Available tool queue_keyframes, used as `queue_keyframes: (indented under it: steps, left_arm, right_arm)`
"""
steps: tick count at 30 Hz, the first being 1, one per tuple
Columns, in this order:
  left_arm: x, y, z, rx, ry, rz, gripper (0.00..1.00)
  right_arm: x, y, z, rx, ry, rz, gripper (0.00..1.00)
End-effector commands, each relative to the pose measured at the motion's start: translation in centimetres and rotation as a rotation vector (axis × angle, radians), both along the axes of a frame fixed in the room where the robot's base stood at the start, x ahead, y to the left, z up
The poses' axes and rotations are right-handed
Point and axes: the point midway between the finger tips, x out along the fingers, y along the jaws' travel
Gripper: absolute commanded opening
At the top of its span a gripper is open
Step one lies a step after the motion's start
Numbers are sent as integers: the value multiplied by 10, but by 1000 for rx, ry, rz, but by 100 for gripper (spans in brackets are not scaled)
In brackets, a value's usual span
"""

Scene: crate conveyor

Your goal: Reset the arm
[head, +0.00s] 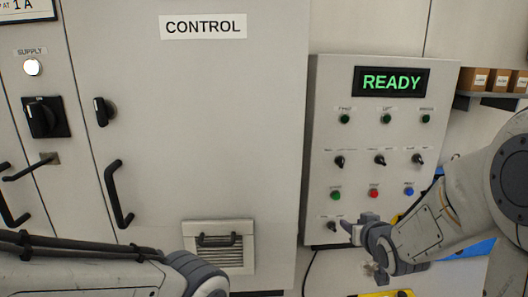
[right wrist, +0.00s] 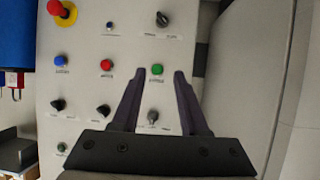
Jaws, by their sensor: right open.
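The grey control panel (head: 345,140) is on the wall, right of the cabinet, with a green READY display (head: 391,82). Its button row has a green button (head: 335,195), a red button (head: 374,193) and a blue button (head: 408,191); their small labels are unreadable. My right gripper (head: 358,246) is in front of the panel's lower part, open and empty. In the right wrist view the panel appears upside down, and the green button (right wrist: 157,69) shows between the open fingertips, with the red (right wrist: 106,64) and blue (right wrist: 61,60) buttons to the left. My left gripper is out of view.
Black selector knobs (head: 380,159) sit above the buttons. In the right wrist view, a red mushroom button on yellow (right wrist: 62,11) is at the top left. The CONTROL cabinet door (head: 200,110) has a black handle (head: 117,195). Boxes stand on a shelf (head: 497,102) at right.

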Motion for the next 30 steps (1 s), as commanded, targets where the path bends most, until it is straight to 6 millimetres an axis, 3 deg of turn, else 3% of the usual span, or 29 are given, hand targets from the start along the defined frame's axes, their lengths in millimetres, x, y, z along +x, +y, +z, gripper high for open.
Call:
queue_keyframes:
  steps: [3,6,13,17,22,27,30]
  left_arm:
    - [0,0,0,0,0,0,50]
    - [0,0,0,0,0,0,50]
    - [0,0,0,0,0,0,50]
    - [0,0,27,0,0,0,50]
    - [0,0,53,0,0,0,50]
    - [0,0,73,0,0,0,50]
    - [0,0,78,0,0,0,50]
  right_arm:
    - [-43,17,-47,2,272,-9,44]
    - [-83,30,-76,8,475,-6,44]
    - [-178,59,-111,31,879,34,44]
    - [-199,106,-69,-27,916,185,44]
    - [-242,157,-23,-112,973,386,44]
    - [-290,187,13,-197,1023,562,44]
    - [-307,193,23,-227,1042,618,44]
